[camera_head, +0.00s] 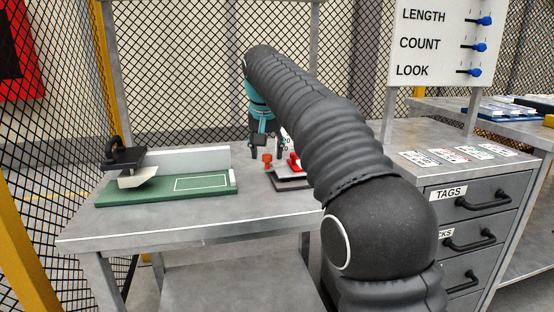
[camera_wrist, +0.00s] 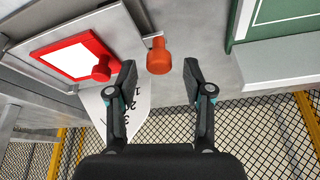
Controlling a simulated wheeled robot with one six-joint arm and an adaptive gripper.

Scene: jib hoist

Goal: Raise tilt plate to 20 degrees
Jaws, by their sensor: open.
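The tilt plate (camera_wrist: 115,30) is a grey metal plate at the upper left of the wrist view, with a red-framed white panel (camera_wrist: 75,58) and a red knob (camera_wrist: 101,73) on it. An orange-red knob (camera_wrist: 159,55) is on a short arm at the plate's edge; it also shows in the head view (camera_head: 267,157). A white scale with numbers (camera_wrist: 122,112) stands beside the plate, partly behind a finger. My gripper (camera_wrist: 160,80) is open, its fingertips on either side of the orange-red knob, with gaps visible. In the head view my gripper (camera_head: 266,150) hangs above the bench; my arm hides part of the plate.
A green board fixture (camera_head: 150,194) with a black-handled clamp (camera_head: 125,158) stands on the left of the grey bench (camera_head: 200,222). A drawer cabinet (camera_head: 440,180) with cards on top is on the right, below a LENGTH, COUNT, LOOK panel (camera_head: 440,40). Mesh fencing stands behind.

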